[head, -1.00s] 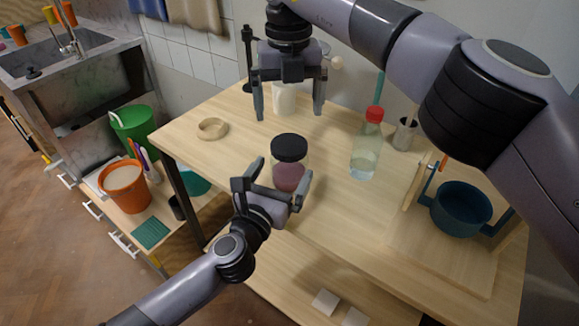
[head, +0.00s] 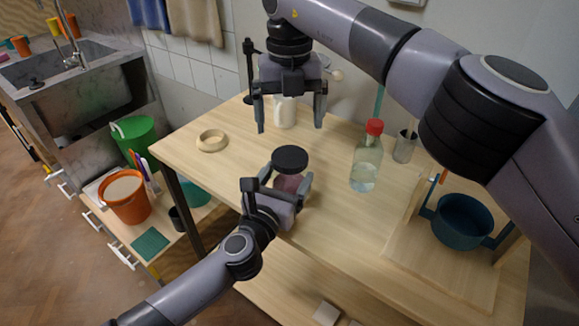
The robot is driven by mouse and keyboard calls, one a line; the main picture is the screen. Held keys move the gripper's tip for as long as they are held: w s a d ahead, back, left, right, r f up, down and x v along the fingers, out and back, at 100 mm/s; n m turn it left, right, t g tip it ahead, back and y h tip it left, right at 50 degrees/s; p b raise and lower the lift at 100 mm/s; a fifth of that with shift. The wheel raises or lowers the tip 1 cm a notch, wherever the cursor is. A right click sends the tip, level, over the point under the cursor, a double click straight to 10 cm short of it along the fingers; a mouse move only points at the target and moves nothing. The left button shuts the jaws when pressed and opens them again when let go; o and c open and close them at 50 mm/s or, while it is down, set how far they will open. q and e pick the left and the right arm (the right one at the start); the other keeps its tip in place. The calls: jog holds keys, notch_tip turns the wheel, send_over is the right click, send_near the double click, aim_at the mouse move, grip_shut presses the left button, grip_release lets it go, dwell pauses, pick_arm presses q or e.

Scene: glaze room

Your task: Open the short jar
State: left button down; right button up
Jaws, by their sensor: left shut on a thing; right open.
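The short jar (head: 289,183) has a black lid (head: 290,159) and pinkish contents, and stands upright on the wooden table. The lid is on the jar. My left gripper (head: 281,180) is shut on the jar's body below the lid, and hides much of its lower part. My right gripper (head: 290,127) is open and empty, pointing down above the table, behind and above the jar in the picture.
A bottle with a red cap (head: 367,160) stands right of the jar. A wooden ring (head: 212,140) lies at left, and a white mug (head: 285,111) stands behind my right gripper. A blue bowl (head: 462,220) is at right. The table (head: 235,170) is clear left of the jar.

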aim_at(290, 156)
jog(key=m, duration=0.5)
jog(key=shift+m, duration=0.4)
jog(key=m, duration=0.4)
jog(key=shift+m, duration=0.3)
jog(key=m, duration=1.1)
jog(key=shift+w, duration=0.1)
jog(key=shift+f+m, duration=0.3)
jog(key=shift+m, duration=0.2)
notch_tip(290, 156, down, 7)
jog(key=shift+f, duration=0.2)
jog(key=c, duration=1.1)
